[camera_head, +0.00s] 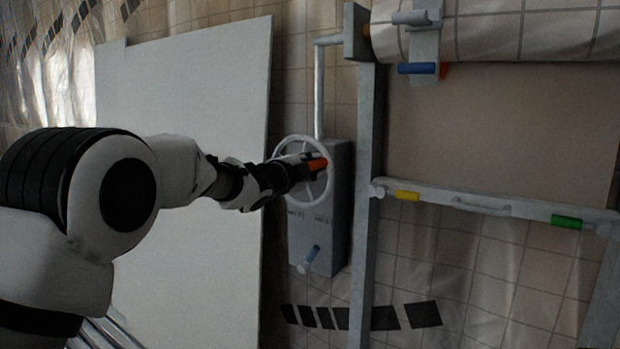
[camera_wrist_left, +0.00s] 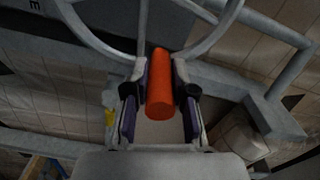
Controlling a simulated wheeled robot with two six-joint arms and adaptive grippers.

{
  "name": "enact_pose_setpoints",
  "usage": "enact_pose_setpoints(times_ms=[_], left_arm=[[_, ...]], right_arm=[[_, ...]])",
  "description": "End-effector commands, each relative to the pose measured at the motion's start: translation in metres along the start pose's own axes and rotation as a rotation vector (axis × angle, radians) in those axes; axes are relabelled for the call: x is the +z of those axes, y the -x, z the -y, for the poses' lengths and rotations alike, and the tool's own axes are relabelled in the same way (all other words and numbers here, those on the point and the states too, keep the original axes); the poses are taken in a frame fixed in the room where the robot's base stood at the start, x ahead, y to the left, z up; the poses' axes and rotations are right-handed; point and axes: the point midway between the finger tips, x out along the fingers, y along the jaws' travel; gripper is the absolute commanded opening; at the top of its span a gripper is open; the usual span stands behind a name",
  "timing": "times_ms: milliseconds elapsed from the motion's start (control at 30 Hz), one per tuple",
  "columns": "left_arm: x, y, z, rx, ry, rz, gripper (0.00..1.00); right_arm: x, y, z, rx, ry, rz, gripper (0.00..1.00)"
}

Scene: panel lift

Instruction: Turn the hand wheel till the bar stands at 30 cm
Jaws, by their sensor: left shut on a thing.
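The pale hand wheel (camera_head: 300,138) is on the front of a grey box (camera_head: 333,225) fixed beside an upright post. Its orange handle (camera_head: 318,164) shows at my left gripper (camera_head: 306,166). In the left wrist view the orange handle (camera_wrist_left: 160,95) lies between the two fingers of my left gripper (camera_wrist_left: 160,88), which is shut on it. The wheel rim (camera_wrist_left: 85,30) curves behind it there. The grey bar (camera_head: 482,206), with a yellow and a green grip, runs across the lower edge of a beige panel. I cannot read its height. My right gripper is in neither view.
A large white board (camera_head: 190,90) leans behind my left arm. The grey post (camera_head: 363,240) stands just right of the box. A blue grip (camera_head: 416,69) hangs near the roll (camera_head: 500,30) at the top.

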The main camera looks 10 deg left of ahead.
Motion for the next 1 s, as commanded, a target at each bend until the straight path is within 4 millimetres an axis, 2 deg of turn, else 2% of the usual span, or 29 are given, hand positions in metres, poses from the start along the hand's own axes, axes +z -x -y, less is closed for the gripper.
enact_pose_setpoints(times_ms=[33, 400, 700, 1000], left_arm=[[0.001, 0.0, -0.013, 0.002, -0.043, -0.001, 0.0], [0.001, 0.0, -0.036, 0.002, -0.362, 0.0, 0.0], [0.003, 0.0, -0.044, 0.002, -0.515, 0.0, 0.0], [0.004, 0.0, -0.045, 0.003, -0.56, -0.001, 0.0]], right_arm=[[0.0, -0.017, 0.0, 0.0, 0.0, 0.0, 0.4], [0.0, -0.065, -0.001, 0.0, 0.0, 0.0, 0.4], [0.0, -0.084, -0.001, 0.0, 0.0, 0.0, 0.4], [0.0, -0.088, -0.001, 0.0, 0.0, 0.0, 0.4]])
